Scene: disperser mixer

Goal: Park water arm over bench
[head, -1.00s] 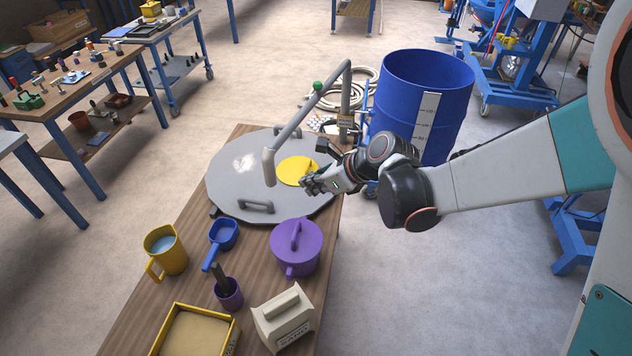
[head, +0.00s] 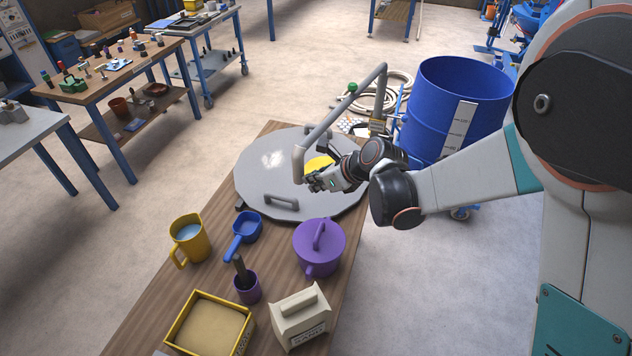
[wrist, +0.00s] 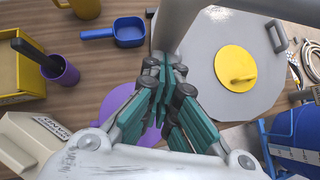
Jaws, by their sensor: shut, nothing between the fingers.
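The water arm (head: 340,108) is a grey pipe with a green knob. It rises from a post behind the round grey lid (head: 262,180) and reaches forward over it. Its downturned spout (head: 298,165) hangs above the lid, left of the yellow disc (head: 320,164). My gripper (head: 311,183) is shut and empty, just right of the spout's lower end. In the wrist view my teal fingers (wrist: 166,62) are together, and the light grey pipe (wrist: 184,22) passes close beyond their tips. I cannot tell whether they touch it.
The wooden bench (head: 180,290) holds a yellow jug (head: 187,240), blue scoop (head: 246,228), purple lidded pot (head: 319,250), purple cup (head: 246,288), yellow sand tray (head: 205,325) and cream sand container (head: 300,318). A blue drum (head: 450,105) stands right of the bench. Bare wood shows along the bench's left side.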

